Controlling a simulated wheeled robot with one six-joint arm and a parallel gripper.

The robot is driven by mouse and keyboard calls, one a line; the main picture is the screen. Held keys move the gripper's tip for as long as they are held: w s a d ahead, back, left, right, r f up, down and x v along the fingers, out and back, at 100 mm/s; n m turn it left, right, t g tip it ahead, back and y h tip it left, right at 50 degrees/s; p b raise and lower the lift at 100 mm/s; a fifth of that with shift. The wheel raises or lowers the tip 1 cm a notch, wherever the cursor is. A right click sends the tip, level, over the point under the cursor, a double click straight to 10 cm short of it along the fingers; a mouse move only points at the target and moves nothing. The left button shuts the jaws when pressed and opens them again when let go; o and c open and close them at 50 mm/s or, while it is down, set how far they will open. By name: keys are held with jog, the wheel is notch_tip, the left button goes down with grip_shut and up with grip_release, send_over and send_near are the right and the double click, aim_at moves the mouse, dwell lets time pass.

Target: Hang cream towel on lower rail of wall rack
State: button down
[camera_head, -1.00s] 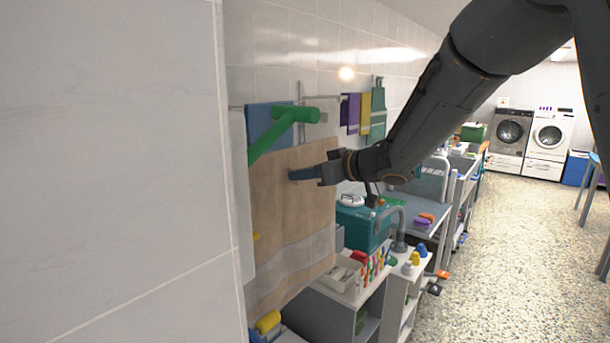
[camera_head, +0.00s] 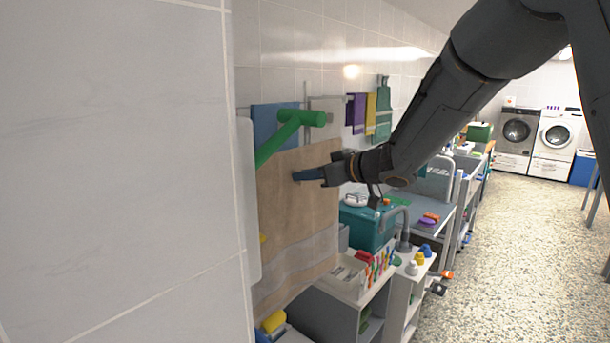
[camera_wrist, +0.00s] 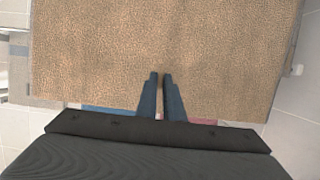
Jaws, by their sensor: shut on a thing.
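The cream towel (camera_head: 298,205) looks tan, with a paler band near its lower end. It hangs spread out near the tiled wall, below the green bar. My gripper (camera_head: 296,177) is shut on the towel at its face, toward the upper part. In the wrist view the towel (camera_wrist: 165,50) fills the upper picture, and the two fingertips (camera_wrist: 160,76) are close together against it. The wall rack's rails (camera_head: 328,98) show only in part behind the green bar; a blue towel (camera_head: 272,123) hangs there. The lower rail cannot be made out behind the cream towel.
A green bar (camera_head: 303,118) juts out above the towel. Purple (camera_head: 357,112) and yellow (camera_head: 371,113) towels hang further along the wall. The floor (camera_head: 500,270) to the right is clear.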

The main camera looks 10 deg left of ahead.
aim_at(294, 206)
jog(key=shift+f+b, duration=0.45)
jog(key=shift+f, duration=1)
jog(key=shift+f, duration=0.1)
jog(key=shift+a+f+b, duration=0.15)
jog(key=shift+f+b, duration=0.65)
jog(key=shift+f, duration=0.7)
jog(key=shift+w+a+f+b, duration=0.15)
jog(key=shift+f+b, duration=0.5)
jog(key=shift+f, duration=0.6)
